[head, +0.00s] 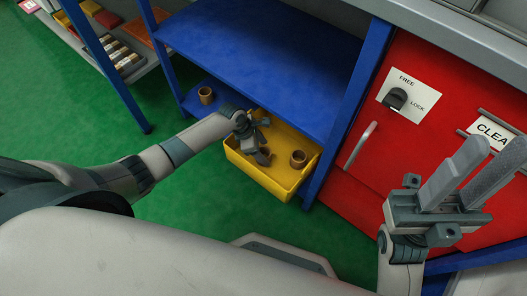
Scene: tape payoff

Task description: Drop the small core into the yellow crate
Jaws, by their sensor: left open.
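The yellow crate (268,180) stands low by the blue rack, at the centre of the head view. A small brown core (298,159) is inside it, at its right end, upright with its open top showing. A similar brown core (206,95) stands on the low blue shelf left of the crate. I cannot tell from their looks which one the task names. My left gripper (264,140) is over the left part of the crate, open and empty, apart from the core in the crate. My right gripper (484,160) is raised at the right, fingers apart and empty.
The blue rack's upper shelf (265,50) overhangs the back of the crate, with a blue post (345,115) to its right. A red cabinet (400,135) with a handle and a FREE/LOCK knob (396,98) stands at right. Green floor is clear at left.

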